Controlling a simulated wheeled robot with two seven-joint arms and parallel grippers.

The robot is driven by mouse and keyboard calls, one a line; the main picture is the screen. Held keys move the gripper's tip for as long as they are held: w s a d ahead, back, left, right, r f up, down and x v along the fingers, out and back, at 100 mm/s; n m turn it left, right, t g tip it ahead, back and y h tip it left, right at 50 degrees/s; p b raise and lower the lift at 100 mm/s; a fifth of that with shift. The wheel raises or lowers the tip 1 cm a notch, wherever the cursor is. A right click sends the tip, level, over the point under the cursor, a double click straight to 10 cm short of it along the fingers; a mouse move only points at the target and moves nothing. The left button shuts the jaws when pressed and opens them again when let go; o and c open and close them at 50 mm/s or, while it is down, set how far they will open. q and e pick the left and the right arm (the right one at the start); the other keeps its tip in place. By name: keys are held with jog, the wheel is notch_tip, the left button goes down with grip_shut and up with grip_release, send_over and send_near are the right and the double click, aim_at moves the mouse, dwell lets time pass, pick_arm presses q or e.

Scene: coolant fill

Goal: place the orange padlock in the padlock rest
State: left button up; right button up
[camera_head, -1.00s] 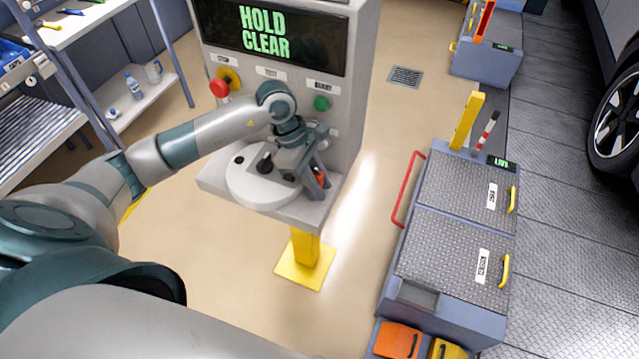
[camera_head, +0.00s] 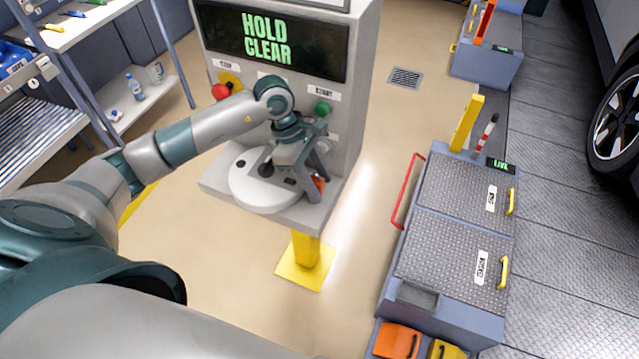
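My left gripper (camera_head: 306,180) points down over the right side of the grey shelf (camera_head: 221,182) on the control cabinet. A small orange part (camera_head: 318,184) shows beside its fingers, mostly hidden by them. It may be the orange padlock, but it is too small and covered to be sure. I cannot tell whether the fingers hold it or are only beside it. A pale round plate (camera_head: 262,193) with dark spots lies on the shelf left of the fingers. I cannot make out the padlock rest. My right gripper is out of view.
The cabinet has a screen (camera_head: 268,38) reading "HOLD CLEAR", a red knob (camera_head: 221,91) and a green button (camera_head: 323,108). A grey cart (camera_head: 445,250) with a red rail (camera_head: 407,190) stands right, orange (camera_head: 397,340) and yellow boxes at its foot. Floor between is clear.

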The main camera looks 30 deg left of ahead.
pick_arm(q)
jog(key=b+v, duration=0.3)
jog(key=v, duration=0.7)
jog(key=shift+r+b, duration=0.3)
jog(key=shift+b, duration=0.1)
